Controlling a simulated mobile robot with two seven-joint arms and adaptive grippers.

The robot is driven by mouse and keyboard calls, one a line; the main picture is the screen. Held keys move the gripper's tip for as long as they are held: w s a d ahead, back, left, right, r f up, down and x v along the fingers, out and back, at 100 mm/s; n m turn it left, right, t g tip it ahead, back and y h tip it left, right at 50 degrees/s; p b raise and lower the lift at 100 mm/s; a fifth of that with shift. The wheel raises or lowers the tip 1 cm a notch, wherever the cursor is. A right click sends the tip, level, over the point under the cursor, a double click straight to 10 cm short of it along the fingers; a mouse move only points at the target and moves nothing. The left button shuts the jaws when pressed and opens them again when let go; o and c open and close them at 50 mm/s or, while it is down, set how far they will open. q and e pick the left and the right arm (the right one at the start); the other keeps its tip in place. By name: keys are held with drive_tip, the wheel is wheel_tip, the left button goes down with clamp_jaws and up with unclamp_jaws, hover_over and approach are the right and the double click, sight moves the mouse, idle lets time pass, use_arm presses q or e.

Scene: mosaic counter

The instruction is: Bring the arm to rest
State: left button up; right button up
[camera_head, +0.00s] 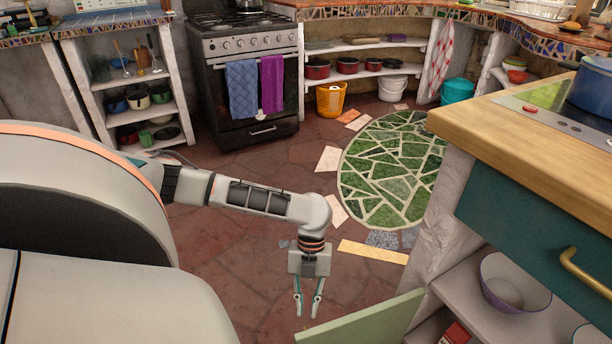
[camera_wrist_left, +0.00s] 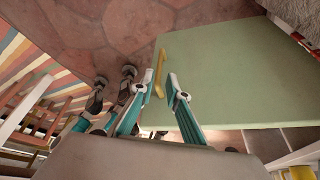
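My left arm (camera_head: 265,200) reaches in from the left in the head view and bends down at the wrist. My left gripper (camera_head: 307,312) points down with its two fingers apart and nothing between them in that view. In the left wrist view the left gripper (camera_wrist_left: 157,85) also shows its fingers spread. A pale green door panel (camera_head: 365,322) stands open close to the fingers, and it fills much of the left wrist view (camera_wrist_left: 225,75). Its yellow handle (camera_wrist_left: 159,72) appears just beyond the fingertips; contact cannot be told. My right gripper is not in view.
A wooden-topped counter (camera_head: 520,150) with a teal drawer (camera_head: 530,240) and gold handle stands at the right. A purple bowl (camera_head: 515,283) sits on its lower shelf. A stove (camera_head: 245,75) is at the back. A round green mosaic (camera_head: 390,170) lies on the open floor.

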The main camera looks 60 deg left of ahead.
use_arm(q)
drive_tip(key=shift+v, duration=0.95)
drive_tip(key=shift+d, duration=0.1)
